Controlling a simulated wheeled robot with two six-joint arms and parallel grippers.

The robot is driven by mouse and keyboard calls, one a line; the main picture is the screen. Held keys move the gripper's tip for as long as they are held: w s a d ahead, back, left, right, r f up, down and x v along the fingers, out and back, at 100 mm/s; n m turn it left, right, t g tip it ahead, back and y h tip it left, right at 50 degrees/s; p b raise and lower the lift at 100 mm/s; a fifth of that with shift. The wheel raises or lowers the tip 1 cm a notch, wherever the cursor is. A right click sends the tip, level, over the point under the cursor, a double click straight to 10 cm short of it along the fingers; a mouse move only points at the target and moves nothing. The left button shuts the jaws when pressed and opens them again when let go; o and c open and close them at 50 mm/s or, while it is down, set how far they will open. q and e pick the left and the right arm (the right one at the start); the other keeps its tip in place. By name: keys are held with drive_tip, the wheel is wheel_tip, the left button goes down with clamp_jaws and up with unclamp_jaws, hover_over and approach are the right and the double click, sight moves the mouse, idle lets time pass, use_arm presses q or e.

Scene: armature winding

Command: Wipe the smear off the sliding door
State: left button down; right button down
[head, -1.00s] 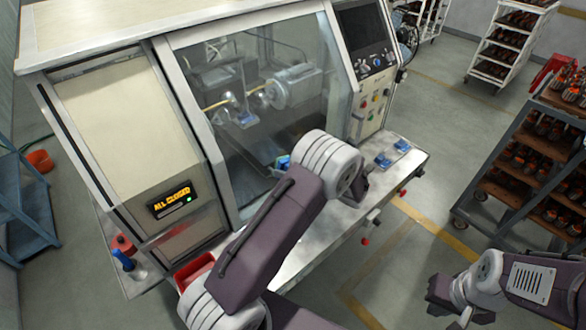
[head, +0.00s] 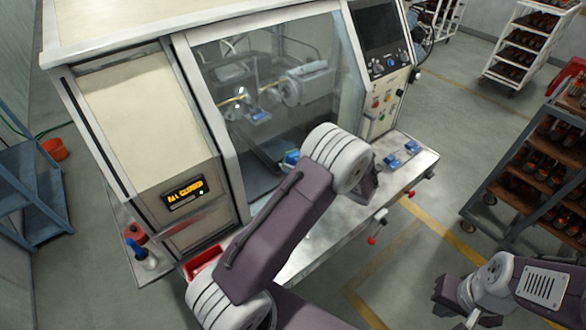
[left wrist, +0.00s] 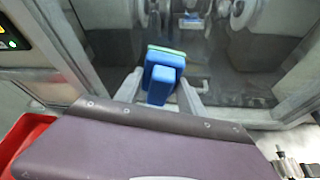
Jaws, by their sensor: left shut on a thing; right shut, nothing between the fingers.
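The sliding door (head: 275,125) is the framed glass panel on the front of the winding machine; its glass also shows in the left wrist view (left wrist: 120,45). I cannot make out a distinct smear on the glass. My left gripper (left wrist: 162,95) is shut on a blue block with a green face, a sponge-like wiper (left wrist: 164,75). The wiper (head: 291,157) is in front of the lower glass in the head view, partly behind my left arm. I cannot tell whether it touches the glass. My right gripper (head: 446,297) is shut and empty, low at the right, away from the machine.
A metal ledge (head: 325,225) runs below the door. A red bin (head: 205,262) and a blue-handled tool (head: 137,250) are at its left. The control panel (head: 385,65) is right of the door. A loaded rack (head: 520,175) stands at right, with open floor between.

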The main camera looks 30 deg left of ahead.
use_arm(q)
drive_tip(key=w+d+b, duration=0.3)
drive_tip(key=w+d, duration=0.2)
drive_tip(key=w, duration=0.7)
drive_tip(key=shift+w, duration=0.3)
idle(0.7)
drive_tip(key=shift+s+d, duration=0.1)
drive_tip(key=shift+d, duration=0.05)
drive_tip(key=shift+s+d, duration=0.4)
drive_tip(key=shift+d, duration=0.5)
drive_tip(key=shift+s+d, duration=0.35)
drive_tip(key=shift+d, duration=0.55)
drive_tip(key=shift+s+d, duration=0.4)
drive_tip(key=shift+d, duration=0.5)
drive_tip(key=shift+d, duration=0.1)
